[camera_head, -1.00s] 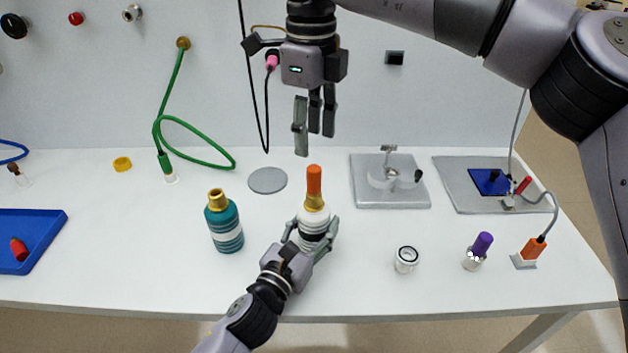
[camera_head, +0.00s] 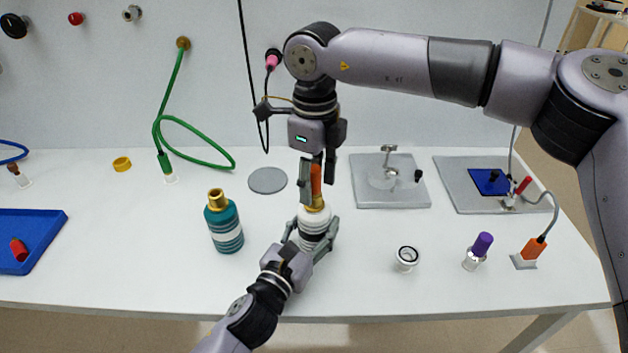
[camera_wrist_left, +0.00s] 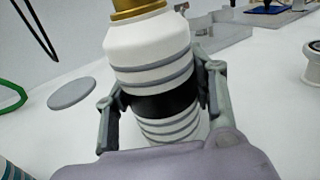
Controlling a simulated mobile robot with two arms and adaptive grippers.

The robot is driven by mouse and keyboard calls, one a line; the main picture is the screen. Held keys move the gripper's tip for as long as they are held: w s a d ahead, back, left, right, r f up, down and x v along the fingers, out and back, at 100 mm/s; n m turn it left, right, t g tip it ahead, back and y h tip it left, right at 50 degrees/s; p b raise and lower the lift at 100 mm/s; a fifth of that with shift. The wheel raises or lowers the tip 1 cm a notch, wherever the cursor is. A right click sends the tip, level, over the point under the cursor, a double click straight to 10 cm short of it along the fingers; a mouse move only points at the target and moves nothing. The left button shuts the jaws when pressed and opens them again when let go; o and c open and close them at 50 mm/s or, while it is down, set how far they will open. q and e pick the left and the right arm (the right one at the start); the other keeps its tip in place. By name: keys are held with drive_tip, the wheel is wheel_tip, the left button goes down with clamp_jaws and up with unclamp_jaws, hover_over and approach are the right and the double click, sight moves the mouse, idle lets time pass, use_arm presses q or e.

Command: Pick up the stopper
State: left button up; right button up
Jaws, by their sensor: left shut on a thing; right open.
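The orange stopper (camera_head: 316,182) stands upright in the gold neck of a white bottle with grey and black bands (camera_head: 314,220). My left gripper (camera_head: 314,236) is shut around the bottle's body. The left wrist view also shows the bottle (camera_wrist_left: 150,60), with a finger on each side and its top cut off by the frame edge. My right gripper (camera_head: 316,182) points down from above, open, with its fingers around the stopper's height. One finger partly covers the stopper's left side. I cannot tell whether the fingers touch it.
A teal bottle with a gold neck (camera_head: 225,228) stands left of the white bottle. A grey disc (camera_head: 267,180) lies behind. A white ring-topped cup (camera_head: 406,259) and a purple-topped vial (camera_head: 478,250) stand to the right. A grey plate with a fixture (camera_head: 390,195) lies back right.

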drive_tip(key=shift+c, duration=0.5)
clamp_jaws()
